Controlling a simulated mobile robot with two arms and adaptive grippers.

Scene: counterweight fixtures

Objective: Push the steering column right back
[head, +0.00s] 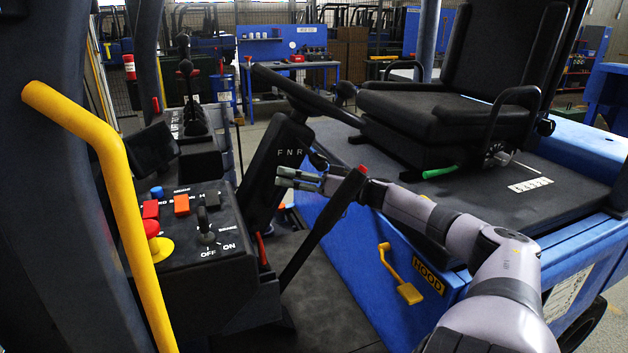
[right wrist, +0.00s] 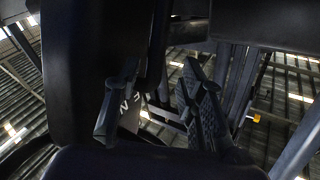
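The dark steering column (head: 268,165), with an F N R label on its side, stands tilted in the middle of the head view. The steering wheel (head: 300,92) shows nearly edge-on at its top. My right gripper (head: 290,178) is at the column's right side, just below the label. In the right wrist view its fingers (right wrist: 160,75) are apart, and part of the lettered panel (right wrist: 130,110) shows between them. I cannot tell whether a finger touches the column. My left gripper is not in view.
A black lever with a red tip (head: 325,220) crosses in front of my right wrist. The seat (head: 440,105) and blue hood (head: 375,255) are to the right. A switch console (head: 205,230) and yellow grab bar (head: 118,185) are to the left.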

